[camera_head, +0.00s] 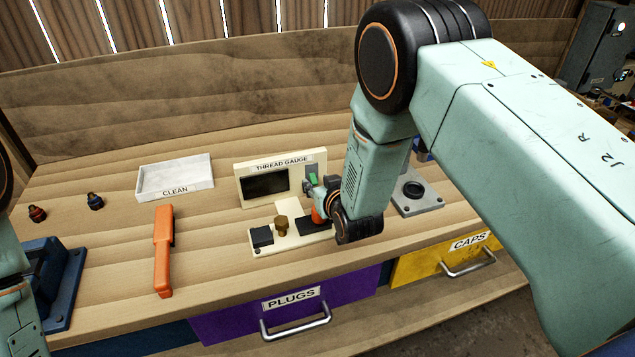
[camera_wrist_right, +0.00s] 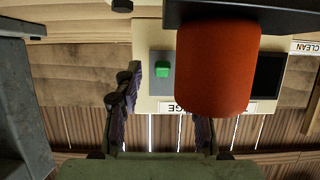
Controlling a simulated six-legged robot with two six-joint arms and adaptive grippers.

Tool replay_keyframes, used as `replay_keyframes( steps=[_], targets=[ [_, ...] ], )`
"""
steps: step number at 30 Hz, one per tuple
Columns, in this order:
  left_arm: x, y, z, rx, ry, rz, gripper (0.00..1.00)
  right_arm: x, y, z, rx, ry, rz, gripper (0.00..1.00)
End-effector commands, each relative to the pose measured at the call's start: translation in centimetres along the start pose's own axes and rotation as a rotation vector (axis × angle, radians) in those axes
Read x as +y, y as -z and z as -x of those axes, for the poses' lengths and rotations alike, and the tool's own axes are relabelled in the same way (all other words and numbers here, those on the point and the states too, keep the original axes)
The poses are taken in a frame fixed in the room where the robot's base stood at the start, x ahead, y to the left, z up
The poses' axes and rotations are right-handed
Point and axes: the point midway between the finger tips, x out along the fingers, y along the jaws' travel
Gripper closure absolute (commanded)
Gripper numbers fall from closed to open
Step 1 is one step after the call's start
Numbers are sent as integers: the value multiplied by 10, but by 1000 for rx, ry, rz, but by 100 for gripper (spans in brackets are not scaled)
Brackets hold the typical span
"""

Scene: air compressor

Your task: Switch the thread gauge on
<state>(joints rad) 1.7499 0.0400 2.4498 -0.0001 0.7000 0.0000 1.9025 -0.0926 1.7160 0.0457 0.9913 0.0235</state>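The cream thread gauge (camera_head: 242,190) stands on the workbench, its screen (camera_head: 265,184) dark. Its green switch (camera_head: 313,179) sits on a grey plate right of the screen; the wrist view, upside down, also shows this switch (camera_wrist_right: 162,69). My right gripper (camera_head: 316,190) is close in front of the switch plate. In the wrist view its two fingers (camera_wrist_right: 165,100) are apart with nothing seen between them, so it is open; contact with the switch cannot be told. An orange-red cylinder (camera_wrist_right: 218,65) hides part of one finger. My left gripper is out of view.
A brass piece (camera_head: 281,225) stands on the gauge base. Left are a white CLEAN tray (camera_head: 176,190), an orange tool (camera_head: 163,250) and two small plugs. A grey fixture (camera_head: 417,202) is right of my arm. Purple PLUGS (camera_head: 240,322) and yellow CAPS (camera_head: 420,266) drawers are in front.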

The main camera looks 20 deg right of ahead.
Motion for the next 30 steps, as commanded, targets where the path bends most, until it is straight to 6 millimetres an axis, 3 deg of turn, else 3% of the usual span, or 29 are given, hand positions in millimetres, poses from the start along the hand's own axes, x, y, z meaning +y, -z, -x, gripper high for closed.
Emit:
replay_keyframes(
  steps=[14,27,30],
  targets=[
    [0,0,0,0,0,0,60,0,1,-12,0,0,0,61],
    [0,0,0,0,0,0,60,0,1,-12,1,1,1,99],
    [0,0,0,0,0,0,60,-1,1,-12,0,2,1,100]
  ],
)
